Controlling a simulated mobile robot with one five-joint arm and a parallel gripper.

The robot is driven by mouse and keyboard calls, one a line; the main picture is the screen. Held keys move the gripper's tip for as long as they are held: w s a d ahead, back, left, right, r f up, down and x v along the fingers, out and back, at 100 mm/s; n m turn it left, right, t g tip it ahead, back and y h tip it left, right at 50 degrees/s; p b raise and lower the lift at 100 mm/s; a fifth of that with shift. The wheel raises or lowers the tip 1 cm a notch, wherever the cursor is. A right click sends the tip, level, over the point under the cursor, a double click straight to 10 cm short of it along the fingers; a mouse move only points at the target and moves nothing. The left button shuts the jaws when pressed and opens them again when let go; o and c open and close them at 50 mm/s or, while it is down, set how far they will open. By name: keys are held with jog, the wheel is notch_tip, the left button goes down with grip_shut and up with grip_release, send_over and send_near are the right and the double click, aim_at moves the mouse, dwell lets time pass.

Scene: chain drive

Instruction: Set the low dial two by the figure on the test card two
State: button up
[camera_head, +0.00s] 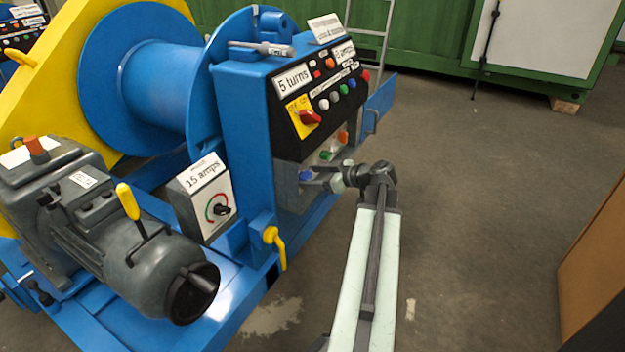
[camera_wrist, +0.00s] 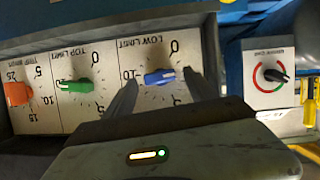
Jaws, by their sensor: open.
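The low limit dial is a blue knob (camera_wrist: 159,77) on a pale grey panel, under a LOW LIMIT label that appears upside down in the wrist view. The knob lies roughly crosswise there, its pale mark toward the left; the exact setting is hard to read. My gripper (camera_wrist: 161,92) is open, one finger on each side of the blue knob; contact cannot be told. In the head view my gripper (camera_head: 325,173) is at the lower panel by the blue knob (camera_head: 306,175). White cards read "5 turns" (camera_head: 293,80), "15 amps" (camera_head: 204,174) and apparently "8 amps" (camera_head: 344,51). Which is test card two is unclear.
A green knob (camera_wrist: 75,85) and an orange knob (camera_wrist: 17,94) sit left of the blue one in the wrist view. A box with a black dial (camera_wrist: 275,75) is at right. A red switch (camera_head: 310,117) is above the panel.

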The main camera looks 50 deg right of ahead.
jog(key=c, duration=1.4)
jog(key=shift+d, duration=0.1)
jog(key=m+y, duration=0.1)
jog(key=m, duration=0.1)
jog(key=shift+w+d+m+g+y, duration=0.1)
jog(key=shift+d+m+g+y, duration=0.2)
jog(key=shift+y, duration=0.1)
jog(key=m+y+b, duration=0.2)
jog(key=m, duration=0.1)
jog(key=shift+d+f, duration=0.1)
jog(key=shift+f, duration=0.1)
jog(key=shift+m, duration=0.4)
jog(key=o, duration=1.4)
